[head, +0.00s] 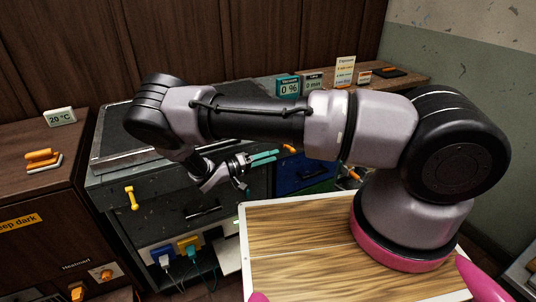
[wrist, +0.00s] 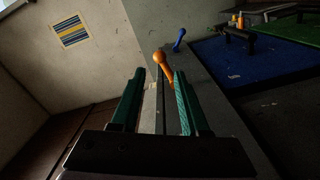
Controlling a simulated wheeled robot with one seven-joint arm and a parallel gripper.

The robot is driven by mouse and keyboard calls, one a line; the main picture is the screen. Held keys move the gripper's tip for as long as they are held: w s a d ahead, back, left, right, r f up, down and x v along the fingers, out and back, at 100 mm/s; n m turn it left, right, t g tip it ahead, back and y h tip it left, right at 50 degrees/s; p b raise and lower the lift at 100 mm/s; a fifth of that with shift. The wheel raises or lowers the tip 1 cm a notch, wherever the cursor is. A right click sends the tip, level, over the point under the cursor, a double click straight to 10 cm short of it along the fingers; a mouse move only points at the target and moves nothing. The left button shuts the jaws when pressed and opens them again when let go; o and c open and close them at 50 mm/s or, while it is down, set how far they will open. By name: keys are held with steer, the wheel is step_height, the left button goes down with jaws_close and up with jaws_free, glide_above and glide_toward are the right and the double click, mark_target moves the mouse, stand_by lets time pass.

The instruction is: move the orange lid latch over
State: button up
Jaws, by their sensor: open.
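The orange lid latch (wrist: 163,63) is a small knob-ended lever on a grey face in the wrist view. My gripper (wrist: 160,75) is open, with its green fingers on either side of the line to the latch. The latch's lower part shows between the fingers, closer to the right one; I cannot tell whether they touch. In the head view my gripper (head: 277,156) points right, with its teal fingers near a small orange piece (head: 289,149), which looks like this latch. My arm hides part of the cabinet around it.
A blue lever (wrist: 180,39) stands beyond the latch, beside a blue panel (wrist: 245,70) with a dark handle. A yellow handle (head: 131,198) is on the dark cabinet front at left. Small display boxes (head: 288,86) stand on the cabinet top behind my arm.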

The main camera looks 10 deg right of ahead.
steer(key=x, duration=0.7)
steer(key=shift+w+d, duration=0.1)
steer(key=shift+d, duration=0.3)
steer(key=shift+c, duration=0.6)
steer(key=shift+a, duration=0.1)
steer(key=c, duration=0.6)
steer(key=shift+f, duration=1.05)
steer(key=shift+w+f, duration=0.1)
steer(key=shift+f, duration=0.65)
